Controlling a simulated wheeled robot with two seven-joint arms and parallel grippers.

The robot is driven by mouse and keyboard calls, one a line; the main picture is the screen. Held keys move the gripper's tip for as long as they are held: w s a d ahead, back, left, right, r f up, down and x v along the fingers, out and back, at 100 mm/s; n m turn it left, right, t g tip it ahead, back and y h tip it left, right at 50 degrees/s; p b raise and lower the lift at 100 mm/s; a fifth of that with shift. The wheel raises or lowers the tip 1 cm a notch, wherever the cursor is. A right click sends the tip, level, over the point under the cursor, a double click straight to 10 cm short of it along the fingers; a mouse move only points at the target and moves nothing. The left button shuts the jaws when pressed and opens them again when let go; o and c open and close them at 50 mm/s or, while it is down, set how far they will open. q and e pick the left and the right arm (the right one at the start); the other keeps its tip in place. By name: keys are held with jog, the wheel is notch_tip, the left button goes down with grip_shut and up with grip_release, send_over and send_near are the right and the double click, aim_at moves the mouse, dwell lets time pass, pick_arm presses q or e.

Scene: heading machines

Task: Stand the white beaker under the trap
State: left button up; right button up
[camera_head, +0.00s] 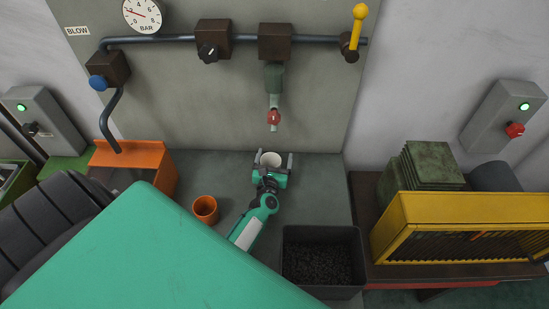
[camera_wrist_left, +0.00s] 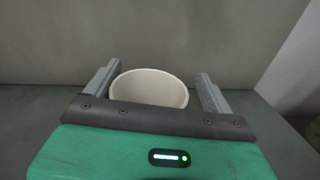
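The white beaker (camera_head: 270,159) stands upright on the grey bench top, near the back panel. It also shows in the left wrist view (camera_wrist_left: 150,88). In the head view it appears just below the outlet of the green trap (camera_head: 273,78), which hangs from the pipe and has a red valve handle (camera_head: 274,117). My left gripper (camera_head: 273,162) has its two fingers spread either side of the beaker. A gap shows between the beaker and the right-hand finger; the left-hand finger is very close to it, and touching cannot be told. My right gripper is not in view.
An orange cup (camera_head: 205,208) stands left of my left arm. A dark bin of black granules (camera_head: 322,236) is to the right. An orange box (camera_head: 160,165) is at the left, and a yellow-framed unit (camera_head: 455,207) at the right. Bare bench (camera_head: 318,188) lies right of the gripper.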

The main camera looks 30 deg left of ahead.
pick_arm(q)
jog(key=shift+r, duration=0.1)
jog(key=shift+r+p, duration=0.2)
jog(key=shift+p, duration=0.15)
jog(key=b+v, duration=0.2)
jog(key=v, duration=0.3)
jog(key=b+v, duration=0.1)
jog(key=v, duration=0.5)
jog(key=shift+f+b, duration=0.2)
jog(key=shift+b, duration=0.15)
jog(key=shift+s+d+r, duration=0.1)
jog(key=shift+s+d, duration=0.15)
jog(key=shift+s, duration=0.25)
